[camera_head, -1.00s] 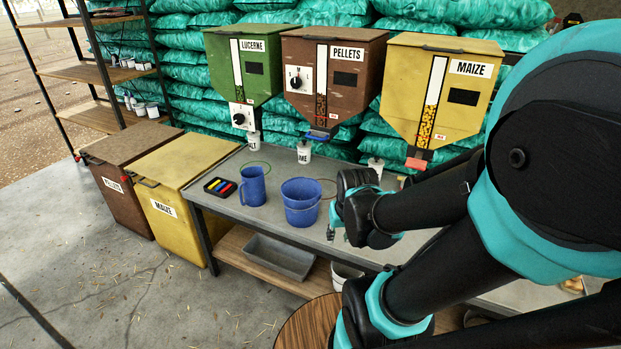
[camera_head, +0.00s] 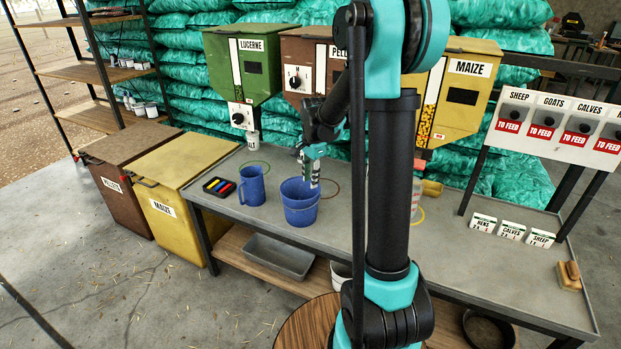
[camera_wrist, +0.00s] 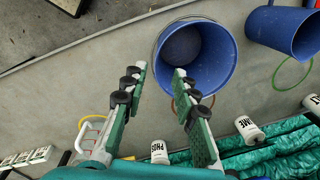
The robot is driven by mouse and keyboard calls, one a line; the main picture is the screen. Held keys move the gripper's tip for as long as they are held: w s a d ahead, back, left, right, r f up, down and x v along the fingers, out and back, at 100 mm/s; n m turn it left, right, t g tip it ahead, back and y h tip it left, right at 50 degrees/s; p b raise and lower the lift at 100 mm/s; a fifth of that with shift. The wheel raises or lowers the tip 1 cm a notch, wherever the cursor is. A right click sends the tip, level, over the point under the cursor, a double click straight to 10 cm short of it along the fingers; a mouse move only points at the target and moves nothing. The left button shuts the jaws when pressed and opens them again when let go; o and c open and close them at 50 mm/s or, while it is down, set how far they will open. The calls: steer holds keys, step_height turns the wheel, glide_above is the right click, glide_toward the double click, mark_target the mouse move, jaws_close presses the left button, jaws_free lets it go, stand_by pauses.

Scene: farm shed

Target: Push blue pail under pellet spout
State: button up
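The blue pail (camera_head: 299,211) stands upright on the grey bench, beside a brown ring (camera_head: 336,190) marked on the bench top. The PELLETS hopper (camera_head: 304,49) is behind it, partly hidden by my arm; its spout is hidden. My gripper (camera_head: 314,176) points down at the pail's back right rim. In the wrist view my gripper (camera_wrist: 160,75) has its fingers apart with nothing held between them. One finger overlaps the pail (camera_wrist: 222,60) and the other is just outside its rim. I cannot tell whether they touch it.
A blue jug (camera_head: 252,188) stands left of the pail, near a tray of coloured bars (camera_head: 220,187). The LUCERNE hopper (camera_head: 222,60) and MAIZE hopper (camera_head: 470,105) flank the PELLETS one. White label blocks (camera_head: 512,231) stand at right.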

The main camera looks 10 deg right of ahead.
mark_target(308, 213)
steer(key=f, duration=0.5)
steer(key=w+f, duration=0.1)
steer(key=f, duration=1.1)
steer(key=shift+w+a+f, duration=0.15)
steer(key=shift+a+f, duration=0.05)
steer(key=shift+a, duration=0.1)
steer(key=shift+c, duration=0.5)
jaws_close()
